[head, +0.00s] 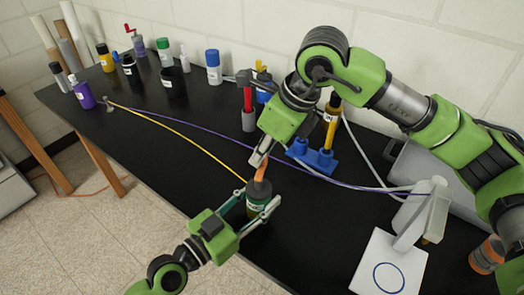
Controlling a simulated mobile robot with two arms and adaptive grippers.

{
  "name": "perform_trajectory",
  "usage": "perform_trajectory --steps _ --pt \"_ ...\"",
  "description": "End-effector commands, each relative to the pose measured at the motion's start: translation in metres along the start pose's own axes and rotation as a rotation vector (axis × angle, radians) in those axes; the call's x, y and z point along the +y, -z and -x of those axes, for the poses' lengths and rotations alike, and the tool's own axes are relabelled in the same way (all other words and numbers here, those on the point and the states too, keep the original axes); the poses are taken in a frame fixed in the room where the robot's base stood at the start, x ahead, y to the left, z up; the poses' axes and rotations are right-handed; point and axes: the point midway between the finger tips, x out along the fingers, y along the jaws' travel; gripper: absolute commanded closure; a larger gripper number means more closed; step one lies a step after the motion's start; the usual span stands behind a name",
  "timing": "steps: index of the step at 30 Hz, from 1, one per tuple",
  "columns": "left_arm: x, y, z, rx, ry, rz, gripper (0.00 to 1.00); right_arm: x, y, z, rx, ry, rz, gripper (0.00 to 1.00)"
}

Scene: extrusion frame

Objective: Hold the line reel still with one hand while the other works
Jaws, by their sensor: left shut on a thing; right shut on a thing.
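The line reel (258,208), a dark green cylinder with a pale label, stands upright on the black bench near its front edge. My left gripper (256,211) is shut on it, with a finger on each side. My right gripper (262,160) comes from above and is shut on an orange piece (261,172) just over the dark top of the reel. Whether this piece is joined to the reel I cannot tell. A yellow line (195,143) runs from a small grey fitting (108,104) at the bench's far left to the reel.
A purple line (310,176) crosses behind the reel to a white stand (423,212) at the right. A blue holder (313,156) stands behind the reel. Several bottles line the back left of the bench (150,170). The bench left of the reel is mostly clear.

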Motion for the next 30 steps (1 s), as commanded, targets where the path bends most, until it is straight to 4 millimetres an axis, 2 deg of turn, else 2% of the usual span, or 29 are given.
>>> perform_trajectory --steps 30 --pt "0.0 -0.001 0.0 -0.001 0.0 0.0 0.86 0.014 -0.018 -0.006 -0.001 -0.24 0.583 1.0"
